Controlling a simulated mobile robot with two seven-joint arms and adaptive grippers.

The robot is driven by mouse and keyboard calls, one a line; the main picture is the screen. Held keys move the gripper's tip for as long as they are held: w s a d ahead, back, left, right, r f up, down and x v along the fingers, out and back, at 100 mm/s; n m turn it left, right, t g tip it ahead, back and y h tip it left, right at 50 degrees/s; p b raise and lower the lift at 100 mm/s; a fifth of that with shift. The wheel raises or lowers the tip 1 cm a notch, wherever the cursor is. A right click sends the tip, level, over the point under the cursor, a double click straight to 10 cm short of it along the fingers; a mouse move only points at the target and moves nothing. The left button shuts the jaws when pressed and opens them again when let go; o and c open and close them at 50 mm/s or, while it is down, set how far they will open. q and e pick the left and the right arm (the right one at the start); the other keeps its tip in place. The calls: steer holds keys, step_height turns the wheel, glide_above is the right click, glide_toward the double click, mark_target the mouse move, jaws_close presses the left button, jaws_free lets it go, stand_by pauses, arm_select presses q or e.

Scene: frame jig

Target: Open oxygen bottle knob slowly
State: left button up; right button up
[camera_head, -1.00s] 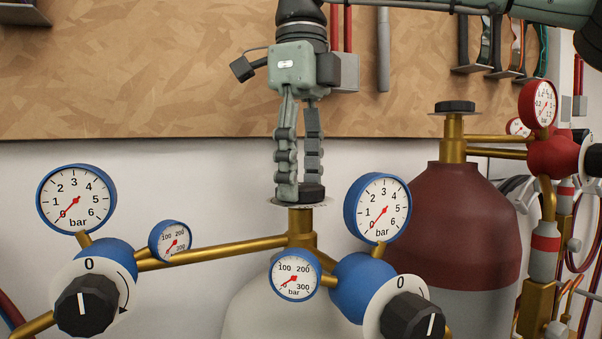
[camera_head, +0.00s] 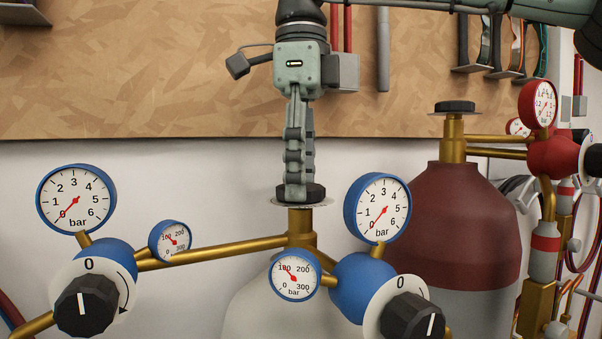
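The oxygen bottle knob (camera_head: 316,192) is a black disc above a pale plate (camera_head: 318,203), on top of a brass valve stem (camera_head: 300,225) over a whitish bottle (camera_head: 258,310). My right gripper (camera_head: 299,192) points straight down at it. Its fingers appear nearly in line, one in front of the other, and look closed on the knob. The near finger hides part of the knob, and the far fingertip is hidden. My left gripper is not in view.
Two blue regulators (camera_head: 357,289) (camera_head: 106,256) flank the stem, with black dials. Both large gauges (camera_head: 385,205) (camera_head: 79,197) read about 0. Small gauges (camera_head: 296,274) (camera_head: 170,240) point near 100. A dark red bottle (camera_head: 465,225) stands right.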

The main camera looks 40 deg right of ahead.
steer(key=o, duration=0.4)
steer(key=shift+r, duration=3.8)
steer(key=shift+f, duration=0.1)
step_height(320, 180, down, 8)
steer(key=shift+r, duration=0.2)
steer(key=shift+r+m, duration=0.1)
steer(key=shift+m, duration=0.3)
